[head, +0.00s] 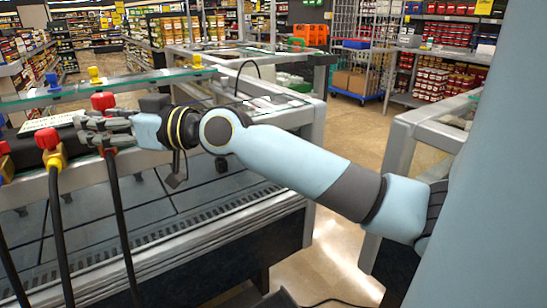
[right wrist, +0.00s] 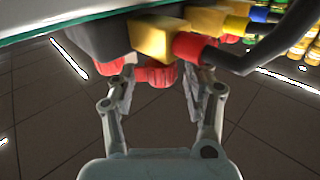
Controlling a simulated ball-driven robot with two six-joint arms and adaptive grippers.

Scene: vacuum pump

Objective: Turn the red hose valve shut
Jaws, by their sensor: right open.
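A red valve knob (head: 103,101) stands at the counter's edge in the head view, partly covered by my right gripper (head: 90,127). In the right wrist view a red knob (right wrist: 155,76) sits between the two spread fingers of the right gripper (right wrist: 158,92), below a yellow block (right wrist: 150,37). Touch between fingers and knob cannot be told. A red collar (right wrist: 188,46) with a black hose is beside the block. My left gripper is out of view.
Black hoses (head: 121,225) hang down in front of the counter. A pale keyboard-like panel (head: 50,122) lies behind the gripper. The floor (head: 345,135) at the right is partly open.

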